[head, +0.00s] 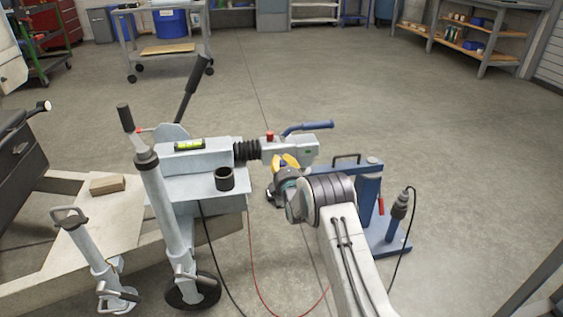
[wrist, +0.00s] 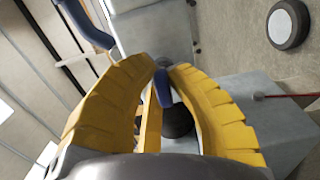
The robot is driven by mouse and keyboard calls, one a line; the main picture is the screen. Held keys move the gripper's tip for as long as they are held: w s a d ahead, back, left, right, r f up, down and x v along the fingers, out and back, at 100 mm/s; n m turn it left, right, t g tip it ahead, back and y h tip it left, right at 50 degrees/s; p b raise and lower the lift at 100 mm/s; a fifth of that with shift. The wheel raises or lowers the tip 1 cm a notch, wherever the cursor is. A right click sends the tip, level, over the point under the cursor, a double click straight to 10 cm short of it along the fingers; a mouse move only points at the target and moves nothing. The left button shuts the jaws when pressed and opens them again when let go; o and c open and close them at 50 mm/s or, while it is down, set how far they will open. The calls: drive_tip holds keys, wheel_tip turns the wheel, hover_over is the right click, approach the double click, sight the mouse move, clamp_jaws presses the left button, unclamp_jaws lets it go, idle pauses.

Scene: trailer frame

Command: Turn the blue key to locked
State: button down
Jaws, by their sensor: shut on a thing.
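The blue key (wrist: 163,88) shows in the wrist view between the tips of my yellow fingers. My gripper (wrist: 165,68) is shut on it, with the fingertips close together around its upper part. A dark round part (wrist: 178,120) lies behind the key, partly covered by the fingers. In the head view my gripper (head: 286,162) is at the underside of the grey coupling head (head: 298,150); the key is hidden there by my gripper and arm. I cannot read any lock marking or tell the key's setting.
A blue handle (head: 305,127) rises from the coupling head, beside a red knob (head: 270,136) and black bellows (head: 246,150). A blue stand (head: 368,195) stands close to the right of my arm. Cables hang below the frame. Open floor (head: 420,120) lies beyond.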

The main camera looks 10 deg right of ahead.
drive_tip(key=shift+r, duration=0.15)
drive_tip(key=c, duration=1.2)
unclamp_jaws()
drive_tip(key=shift+s, duration=0.15)
drive_tip(key=shift+s, duration=5.9)
